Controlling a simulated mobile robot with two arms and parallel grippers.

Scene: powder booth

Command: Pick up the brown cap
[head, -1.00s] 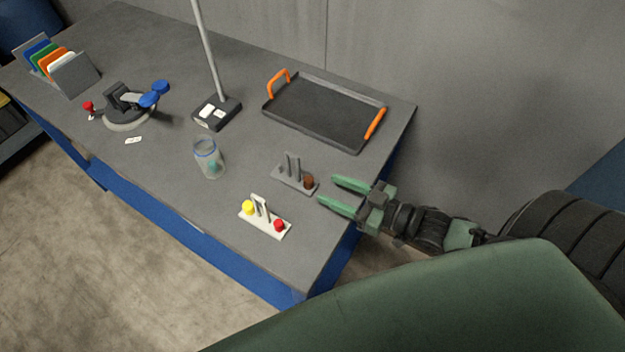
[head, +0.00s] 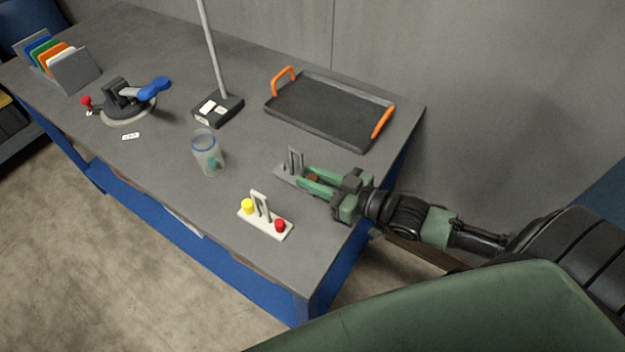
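The brown cap (head: 313,178) sits on the right end of a small grey rack (head: 284,172) with upright pegs, near the right end of the table. My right gripper (head: 306,180) reaches in from the right, with its two green fingers apart, one on each side of the cap. The fingers hide part of the cap and of the rack's right end. I cannot tell whether either finger touches the cap. My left gripper does not show.
A white rack (head: 264,222) with a yellow cap (head: 247,206) and a red cap (head: 280,225) stands nearer the front edge. A clear jar (head: 207,153) stands to the left. A black tray (head: 330,108) with orange handles lies behind. A stand base (head: 218,111) is behind the jar.

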